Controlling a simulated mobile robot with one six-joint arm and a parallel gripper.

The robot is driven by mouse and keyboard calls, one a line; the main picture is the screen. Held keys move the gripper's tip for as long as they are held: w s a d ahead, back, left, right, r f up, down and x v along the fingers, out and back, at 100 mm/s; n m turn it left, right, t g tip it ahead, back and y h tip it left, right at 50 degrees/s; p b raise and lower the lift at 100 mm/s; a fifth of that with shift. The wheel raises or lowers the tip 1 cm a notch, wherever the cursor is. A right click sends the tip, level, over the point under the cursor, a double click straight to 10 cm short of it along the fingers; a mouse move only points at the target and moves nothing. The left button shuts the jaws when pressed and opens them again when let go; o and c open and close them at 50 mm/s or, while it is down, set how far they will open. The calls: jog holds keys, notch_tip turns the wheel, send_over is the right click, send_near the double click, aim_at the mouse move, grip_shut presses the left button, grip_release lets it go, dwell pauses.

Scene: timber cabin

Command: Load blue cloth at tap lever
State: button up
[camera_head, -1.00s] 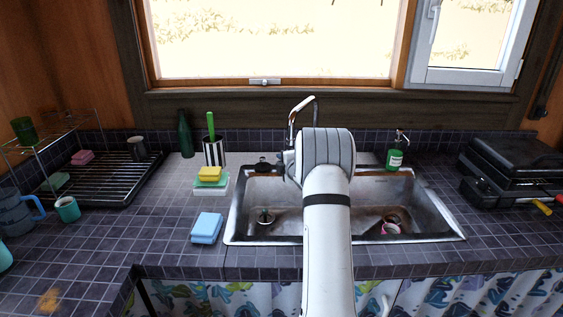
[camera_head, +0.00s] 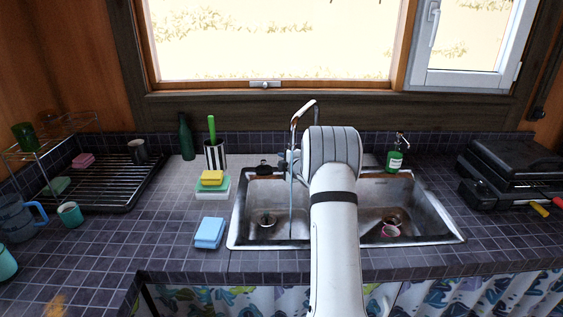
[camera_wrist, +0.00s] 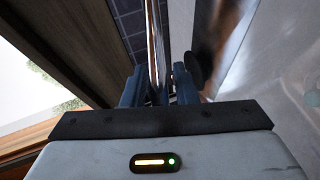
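A light blue folded cloth (camera_head: 209,233) lies on the tiled counter, left of the sink and apart from my gripper. The chrome tap (camera_head: 304,112) stands behind the sink, and a thin stream of water (camera_head: 291,200) falls from it into the left basin. My gripper (camera_head: 285,157) is beside the tap, mostly hidden behind my arm. In the wrist view my gripper's two blue-grey fingers (camera_wrist: 158,90) are apart, with a thin shiny upright part of the tap (camera_wrist: 155,40) seen between them. The tap lever cannot be clearly made out.
A yellow sponge (camera_head: 212,177) sits on a stack behind the cloth. A striped cup (camera_head: 215,154), green bottle (camera_head: 186,137) and soap bottle (camera_head: 394,160) stand near the wall. The left counter has free room.

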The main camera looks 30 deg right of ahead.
jog(key=shift+o, duration=0.7)
jog(key=b+v, duration=0.1)
jog(key=v, duration=0.7)
jog(key=shift+b, duration=0.35)
jog(key=shift+w+a+f, duration=0.1)
